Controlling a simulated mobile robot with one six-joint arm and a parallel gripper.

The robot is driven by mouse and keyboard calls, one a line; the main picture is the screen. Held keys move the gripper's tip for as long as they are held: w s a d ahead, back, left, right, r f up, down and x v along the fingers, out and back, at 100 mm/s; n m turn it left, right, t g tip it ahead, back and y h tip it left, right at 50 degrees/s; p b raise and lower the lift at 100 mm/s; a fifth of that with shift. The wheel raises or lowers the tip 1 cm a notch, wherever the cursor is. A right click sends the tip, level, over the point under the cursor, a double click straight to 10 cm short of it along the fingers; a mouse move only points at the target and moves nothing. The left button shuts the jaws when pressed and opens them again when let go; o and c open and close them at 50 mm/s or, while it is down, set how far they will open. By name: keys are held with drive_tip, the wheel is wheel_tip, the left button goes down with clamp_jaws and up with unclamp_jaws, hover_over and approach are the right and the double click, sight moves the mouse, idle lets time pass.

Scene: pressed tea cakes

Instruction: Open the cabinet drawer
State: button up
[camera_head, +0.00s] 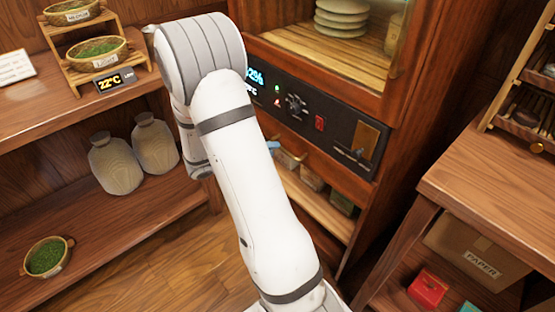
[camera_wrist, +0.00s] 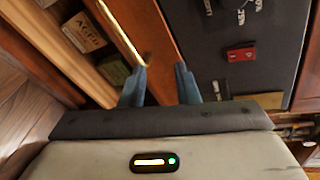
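The wooden cabinet (camera_head: 400,110) stands at center right, with a black control panel (camera_head: 335,120) across its front. The panel also shows at upper right in the wrist view (camera_wrist: 255,75). Below it is an open-fronted compartment (camera_head: 315,205) with a slatted floor and several small packages.
A shelf (camera_head: 110,225) at left holds two jars (camera_head: 135,155) and a green tea basket (camera_head: 47,257). At right, a wooden table (camera_head: 490,180) stands close to the cabinet, with a cardboard box (camera_head: 475,250) and red box (camera_head: 428,288) beneath. Some floor (camera_head: 190,270) is clear.

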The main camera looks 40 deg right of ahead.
sight(282, 148)
drive_tip(key=w+d+f+n+t+h+b, duration=0.1)
drive_tip(key=w+f+n+t+b, duration=0.15)
drive_tip(key=f+n, duration=0.3)
drive_tip(key=x, duration=0.5)
drive_tip(key=b+x, duration=0.1)
drive_tip(key=x, duration=0.2)
drive_tip(key=shift+w+a, duration=0.1)
drive_tip(key=shift+w, duration=0.2)
clamp_jaws()
